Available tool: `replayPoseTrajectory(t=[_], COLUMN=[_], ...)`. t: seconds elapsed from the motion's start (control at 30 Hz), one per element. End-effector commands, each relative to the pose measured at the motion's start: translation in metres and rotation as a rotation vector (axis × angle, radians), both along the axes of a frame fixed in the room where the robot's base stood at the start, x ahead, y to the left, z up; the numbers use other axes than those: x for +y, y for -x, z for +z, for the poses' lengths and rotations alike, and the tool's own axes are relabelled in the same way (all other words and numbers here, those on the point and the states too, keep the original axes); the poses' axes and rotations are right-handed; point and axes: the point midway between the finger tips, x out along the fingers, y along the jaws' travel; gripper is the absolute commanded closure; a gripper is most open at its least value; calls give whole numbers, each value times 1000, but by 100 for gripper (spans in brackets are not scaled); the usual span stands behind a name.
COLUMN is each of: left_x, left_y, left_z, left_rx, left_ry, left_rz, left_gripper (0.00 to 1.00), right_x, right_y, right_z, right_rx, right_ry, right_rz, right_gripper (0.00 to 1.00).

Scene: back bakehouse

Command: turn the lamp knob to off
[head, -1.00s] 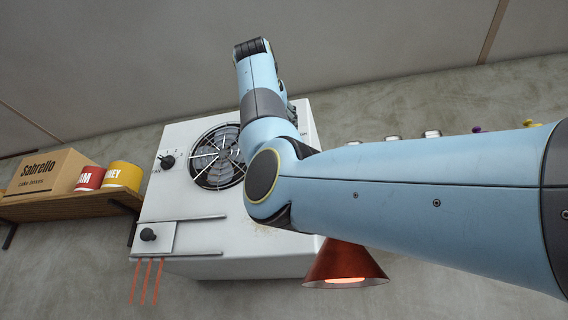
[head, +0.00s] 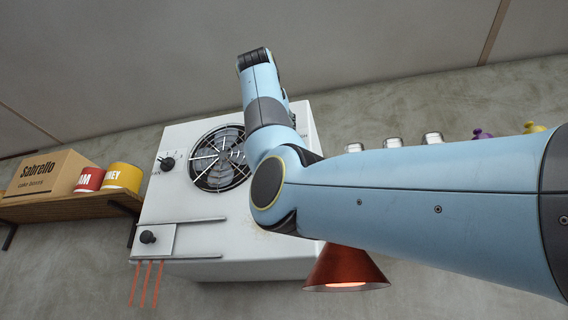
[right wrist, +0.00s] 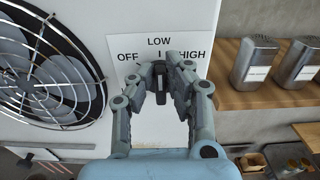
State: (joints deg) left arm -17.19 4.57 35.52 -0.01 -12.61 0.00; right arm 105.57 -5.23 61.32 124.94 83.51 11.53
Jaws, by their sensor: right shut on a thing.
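The dark lamp knob (right wrist: 160,84) sits on a white panel below a label (right wrist: 158,45) marked OFF, LOW and HIGH, with OFF at left and HIGH at right. My right gripper (right wrist: 160,76) is shut on the knob, a finger on each side. The knob's exact pointing direction is hard to read between the fingers. In the head view my right arm hides the knob and the gripper. The copper-red lamp (head: 345,266) hangs below the white unit (head: 185,225) and its underside glows orange. My left gripper is not in view.
A round fan grille (right wrist: 50,70) is left of the knob. Two other dark knobs, an upper (head: 167,164) and a lower (head: 148,237), are on the unit's left side. A shelf (right wrist: 270,98) with metal canisters is at right. Another shelf (head: 70,207) holds a box and tins.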

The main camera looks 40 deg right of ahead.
Motion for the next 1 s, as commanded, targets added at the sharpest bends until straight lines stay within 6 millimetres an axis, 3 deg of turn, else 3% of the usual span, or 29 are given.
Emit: replayPoseTrajectory(t=[0.37,1.0], left_x=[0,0], left_y=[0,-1], left_z=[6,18], left_rx=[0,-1], left_ry=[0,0], left_rz=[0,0], left_gripper=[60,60], right_x=[2,10], right_y=[-2,-11], right_z=[2,-3], right_rx=[97,525], right_ry=[85,454], right_rz=[0,2], right_gripper=[100,100])
